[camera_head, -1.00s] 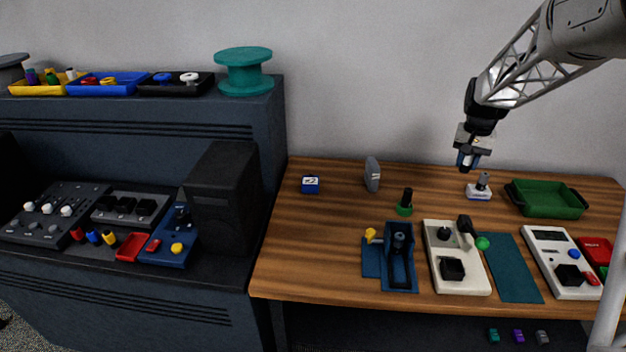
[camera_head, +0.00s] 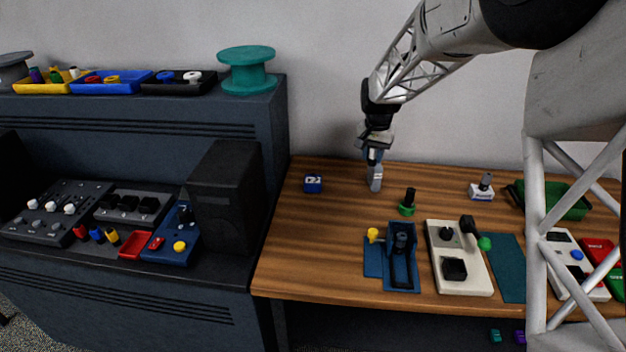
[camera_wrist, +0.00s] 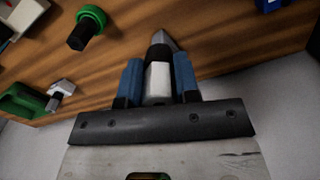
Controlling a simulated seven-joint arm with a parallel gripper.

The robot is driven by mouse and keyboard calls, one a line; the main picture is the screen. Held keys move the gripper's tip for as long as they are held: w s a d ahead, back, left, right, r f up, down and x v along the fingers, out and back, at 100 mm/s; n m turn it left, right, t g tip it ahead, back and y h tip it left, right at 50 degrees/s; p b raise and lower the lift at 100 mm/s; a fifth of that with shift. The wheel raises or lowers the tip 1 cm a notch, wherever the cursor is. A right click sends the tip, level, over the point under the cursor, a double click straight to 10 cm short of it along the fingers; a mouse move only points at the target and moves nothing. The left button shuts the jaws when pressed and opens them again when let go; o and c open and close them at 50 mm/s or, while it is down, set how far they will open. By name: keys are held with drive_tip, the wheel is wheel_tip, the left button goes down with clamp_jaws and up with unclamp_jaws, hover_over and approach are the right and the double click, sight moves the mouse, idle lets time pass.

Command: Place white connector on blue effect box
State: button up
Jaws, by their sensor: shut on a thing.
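My gripper (camera_head: 374,160) is shut on a pale grey-white upright piece (camera_head: 375,180) at the back of the wooden table. In the wrist view a white block (camera_wrist: 158,84) sits between the blue fingers, with a grey pointed part beyond it. I cannot tell whether this is the white connector. A white piece with a grey stem (camera_head: 481,190) stands farther right; it also shows in the wrist view (camera_wrist: 62,90). A small blue box with a white marking (camera_head: 312,184) lies to the left. A blue pedal box (camera_head: 170,240) with a yellow knob sits on the left cabinet.
A black-stemmed green plug (camera_head: 407,203), a blue holder (camera_head: 402,276) and a beige box (camera_head: 458,285) stand in front. My arm partly hides the green tray (camera_head: 577,210). A dark speaker box (camera_head: 224,195) stands left. Table is clear around the small blue box.

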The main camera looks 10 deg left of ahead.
drive_tip(key=s+a+f+m, duration=0.2)
drive_tip(key=s+a+f, duration=0.3)
drive_tip(key=s+a, duration=0.6)
drive_tip(key=shift+a+m, duration=0.4)
drive_tip(key=shift+a, duration=0.4)
drive_tip(key=shift+w, duration=0.15)
hover_over(313, 179)
drive_tip(key=shift+s+d+f, duration=0.15)
drive_tip(key=shift+s+f, duration=0.15)
drive_tip(key=shift+f, duration=0.35)
drive_tip(key=shift+w, duration=0.45)
drive_tip(key=shift+f, duration=1.8)
drive_tip(key=shift+f, duration=0.1)
drive_tip(key=o, duration=0.9)
drive_tip(key=shift+o, duration=0.2)
